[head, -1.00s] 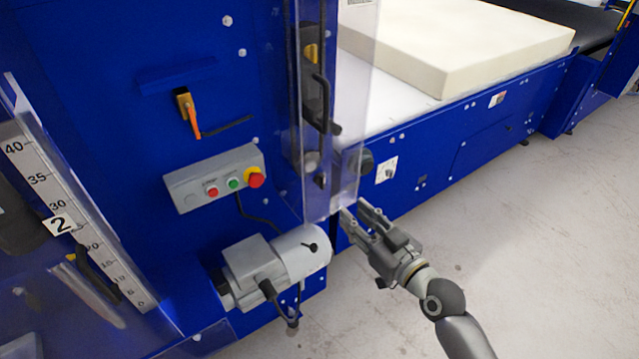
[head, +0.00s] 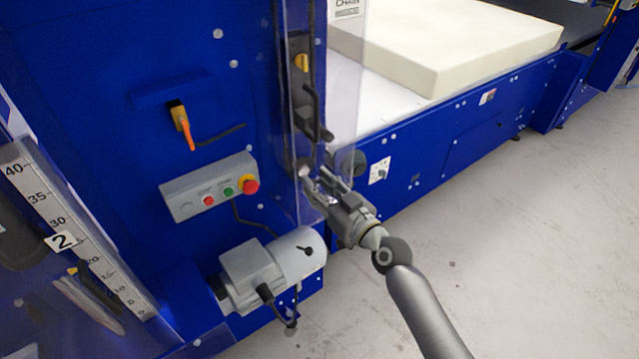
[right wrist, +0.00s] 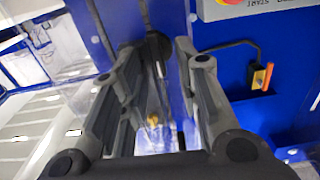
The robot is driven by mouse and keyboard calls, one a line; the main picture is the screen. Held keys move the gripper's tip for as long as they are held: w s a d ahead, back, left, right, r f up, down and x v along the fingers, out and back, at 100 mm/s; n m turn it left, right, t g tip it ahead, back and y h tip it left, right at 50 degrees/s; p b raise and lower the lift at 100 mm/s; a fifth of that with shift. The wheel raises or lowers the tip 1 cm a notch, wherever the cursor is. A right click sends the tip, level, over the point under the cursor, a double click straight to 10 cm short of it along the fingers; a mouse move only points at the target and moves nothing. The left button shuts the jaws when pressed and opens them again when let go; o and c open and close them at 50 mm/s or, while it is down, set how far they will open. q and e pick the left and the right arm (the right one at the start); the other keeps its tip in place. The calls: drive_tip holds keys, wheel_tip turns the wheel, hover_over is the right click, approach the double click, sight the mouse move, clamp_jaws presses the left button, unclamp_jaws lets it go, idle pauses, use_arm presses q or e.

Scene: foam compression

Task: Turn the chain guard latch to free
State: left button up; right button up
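The clear chain guard (head: 345,75) stands upright on the blue machine, with a partly readable label at its top. A grey round knob (head: 304,169) and a black round knob (head: 357,162) show at its lower end; I cannot tell which is the latch or how it is turned. My right gripper (head: 318,182) is at the guard's lower end, beside the grey knob. In the right wrist view its fingers (right wrist: 158,48) are apart, with a dark part behind the clear panel between them. Contact cannot be told. My left gripper is not in view.
A grey button box (head: 209,188) with a red and yellow stop button is left of the guard. A grey motor (head: 265,270) sits below. An orange-handled lever (head: 185,126) is higher up. A foam block (head: 445,40) lies on the bed. The floor at right is clear.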

drive_tip(key=shift+a, duration=0.1)
clamp_jaws()
drive_tip(key=shift+m, duration=0.3)
drive_tip(key=m, duration=0.2)
drive_tip(key=shift+w+d+f+m+b, duration=0.1)
drive_tip(key=shift+w+d+m+b, duration=0.05)
drive_tip(key=shift+d+m+b, duration=0.15)
drive_tip(key=m, duration=0.4)
drive_tip(key=shift+w+d+f+m+b, duration=0.2)
drive_tip(key=shift+m+b, duration=0.1)
drive_tip(key=m, duration=0.5)
drive_tip(key=shift+w+d+f, duration=0.15)
drive_tip(key=shift+d+f, duration=0.05)
drive_tip(key=shift+f, duration=0.1)
drive_tip(key=m, duration=0.5)
drive_tip(key=shift+f, duration=0.35)
